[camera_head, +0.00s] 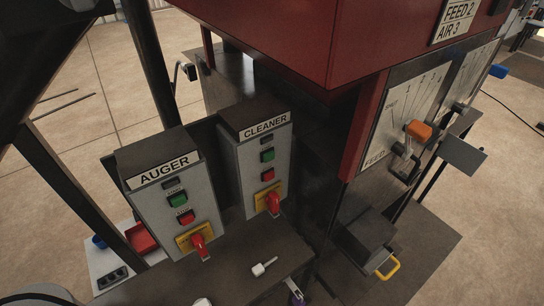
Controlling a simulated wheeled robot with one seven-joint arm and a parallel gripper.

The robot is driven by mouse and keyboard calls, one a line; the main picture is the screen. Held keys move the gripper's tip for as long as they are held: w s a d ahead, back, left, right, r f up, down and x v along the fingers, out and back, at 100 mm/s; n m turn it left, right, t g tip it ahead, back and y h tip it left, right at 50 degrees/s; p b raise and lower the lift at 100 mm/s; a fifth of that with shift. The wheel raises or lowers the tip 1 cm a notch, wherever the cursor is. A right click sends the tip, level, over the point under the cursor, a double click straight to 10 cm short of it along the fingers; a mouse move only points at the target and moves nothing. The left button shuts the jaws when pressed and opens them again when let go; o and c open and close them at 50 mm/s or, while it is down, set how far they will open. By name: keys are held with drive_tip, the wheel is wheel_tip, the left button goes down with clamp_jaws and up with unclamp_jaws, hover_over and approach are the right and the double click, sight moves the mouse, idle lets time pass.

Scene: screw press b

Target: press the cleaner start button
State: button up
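The cleaner control box (243,165) stands upright in the middle of the head view, with a white "CLEANER" label (265,125) on top. Its front has a small dark window (266,140), a green button (267,156) below that, then a red button (268,174). At the bottom is a red rotary handle (273,203) on a yellow plate. The green button's small caption is too small to read. My gripper is not recognisable in this view.
The similar auger box (160,205) stands close on the left, with its own green and red buttons and red handle. A dark shelf (235,265) below holds a small white tagged item (263,267). A red hopper (270,40) overhangs behind and right. Dark posts stand left.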

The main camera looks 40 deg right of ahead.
drive_tip(key=shift+c, duration=0.4)
drive_tip(key=shift+a, duration=0.1)
clamp_jaws()
drive_tip(key=shift+w, duration=0.1)
idle(0.4)
idle(0.6)
